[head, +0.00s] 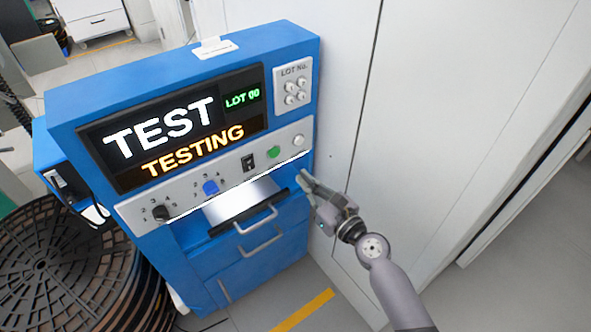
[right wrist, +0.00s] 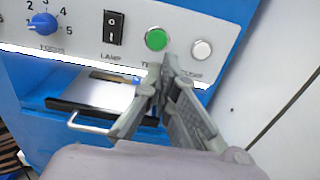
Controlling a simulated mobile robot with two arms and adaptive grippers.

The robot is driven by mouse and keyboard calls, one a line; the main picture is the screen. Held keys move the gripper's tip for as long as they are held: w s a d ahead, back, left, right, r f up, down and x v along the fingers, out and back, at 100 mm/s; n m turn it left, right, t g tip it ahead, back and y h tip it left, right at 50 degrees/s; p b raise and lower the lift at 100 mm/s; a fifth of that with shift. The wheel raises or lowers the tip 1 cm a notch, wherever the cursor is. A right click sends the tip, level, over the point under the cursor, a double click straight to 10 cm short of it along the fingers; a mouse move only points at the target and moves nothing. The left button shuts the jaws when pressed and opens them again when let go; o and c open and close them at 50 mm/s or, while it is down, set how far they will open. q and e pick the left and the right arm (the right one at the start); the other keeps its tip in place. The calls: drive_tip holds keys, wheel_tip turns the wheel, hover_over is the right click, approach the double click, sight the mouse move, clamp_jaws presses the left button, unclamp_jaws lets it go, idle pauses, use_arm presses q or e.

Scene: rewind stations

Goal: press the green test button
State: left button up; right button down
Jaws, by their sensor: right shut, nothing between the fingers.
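The green test button (head: 273,152) is on the sloped grey control panel of the blue test machine (head: 190,45), left of a white button (head: 298,140). In the right wrist view the green button (right wrist: 156,39) shows just above and left of my fingertips, not covered. My right gripper (head: 304,176) is shut and empty, in front of the panel's right end and below the buttons. Its fingertips (right wrist: 166,64) look close to the panel; I cannot tell whether they touch it. The machine's screen reads TEST, LOT 00 and TESTING. My left gripper is not in view.
The panel also has a black rocker switch (head: 248,163), a blue knob (head: 210,187) and a black knob (head: 160,213). A drawer handle (head: 255,221) sticks out below. A pale wall (head: 400,90) stands close on the right. Round black racks (head: 60,260) stand at left.

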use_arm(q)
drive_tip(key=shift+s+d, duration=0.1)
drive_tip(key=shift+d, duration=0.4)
use_arm(e)
drive_tip(key=shift+v, duration=1.55)
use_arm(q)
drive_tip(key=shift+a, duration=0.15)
